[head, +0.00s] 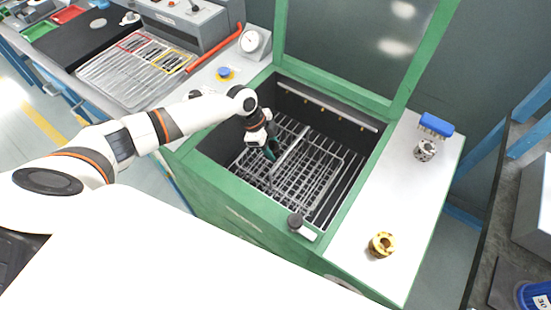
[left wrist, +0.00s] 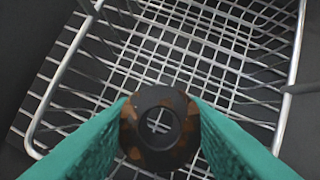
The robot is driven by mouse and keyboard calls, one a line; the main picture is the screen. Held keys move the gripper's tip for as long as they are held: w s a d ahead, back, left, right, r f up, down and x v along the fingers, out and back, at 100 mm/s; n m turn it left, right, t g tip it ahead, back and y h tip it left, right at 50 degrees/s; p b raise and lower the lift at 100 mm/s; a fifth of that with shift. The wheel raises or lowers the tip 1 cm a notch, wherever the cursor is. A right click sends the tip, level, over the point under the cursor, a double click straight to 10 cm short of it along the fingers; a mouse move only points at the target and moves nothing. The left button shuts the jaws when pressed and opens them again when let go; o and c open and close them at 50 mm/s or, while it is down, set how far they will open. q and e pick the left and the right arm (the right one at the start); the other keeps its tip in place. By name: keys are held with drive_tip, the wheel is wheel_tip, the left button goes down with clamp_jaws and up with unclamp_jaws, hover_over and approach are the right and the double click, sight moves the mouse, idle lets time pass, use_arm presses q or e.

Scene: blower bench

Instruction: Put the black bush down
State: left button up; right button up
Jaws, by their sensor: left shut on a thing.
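My left gripper (head: 270,150) reaches into the open green blower cabinet. In the left wrist view its two green fingers (left wrist: 160,135) are shut on the black bush (left wrist: 160,149), a dark ring with rusty brown patches and a central hole. The bars of the wire basket (left wrist: 70,62) show beyond the bush and through its hole. I cannot tell how far the bush is above the bars. In the head view the bush is too small to make out. The basket (head: 313,181) lies inside the cabinet. My right gripper is not in view.
The cabinet's green lid (head: 340,45) stands open. A brass-coloured ring (head: 382,245), a metal part (head: 425,150) and a blue brush (head: 436,125) are on the pale side top (head: 375,195). A wire tray (head: 135,70) and a dial gauge (head: 254,41) are at left. Much of the basket looks bare.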

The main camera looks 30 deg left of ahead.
sight(272, 162)
use_arm(q)
drive_tip(key=shift+f, duration=2.45)
drive_tip(key=shift+f, duration=0.1)
drive_tip(key=o, duration=1.2)
drive_tip(key=shift+o, duration=0.2)
drive_tip(key=v, duration=1.2)
drive_tip(key=shift+a, duration=0.1)
